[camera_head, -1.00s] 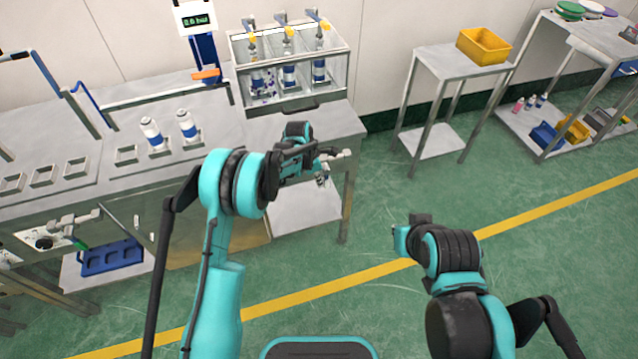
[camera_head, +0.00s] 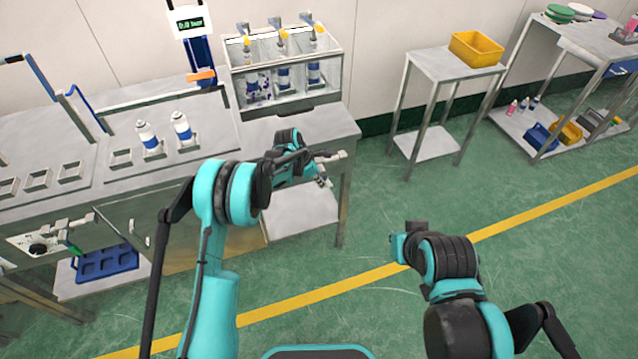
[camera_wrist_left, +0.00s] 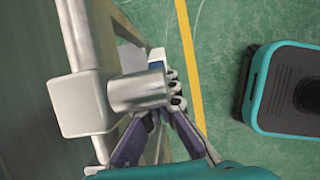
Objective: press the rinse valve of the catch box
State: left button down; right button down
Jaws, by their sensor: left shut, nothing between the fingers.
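The catch box (camera_head: 330,78) is a clear-walled box on the right end of the bench, with several bottles under yellow-marked valve heads. A pale metal fitting (camera_head: 331,157) sticks out below the bench's right edge, apparently the rinse valve. In the left wrist view it is a square block with a short metal cylinder (camera_wrist_left: 138,91). My left gripper (camera_head: 325,182) is shut and empty, its fingertips close to the cylinder; in the wrist view (camera_wrist_left: 172,88) the cylinder partly hides them, so I cannot tell whether they touch. My right arm's fingers do not show.
Two white bottles (camera_head: 148,137) stand in holders on the bench (camera_head: 210,165). A small display (camera_head: 190,22) stands behind them. A side table (camera_head: 440,65) with a yellow bin (camera_head: 477,49) is to the right. The green floor between is clear.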

pick_arm(q)
jog(key=shift+d+r+h, duration=0.1)
jog(key=shift+d+h, duration=0.25)
jog(key=shift+h, duration=0.15)
dwell(1.6)
jog(key=v, duration=1.2)
jog(key=shift+s+a, duration=0.1)
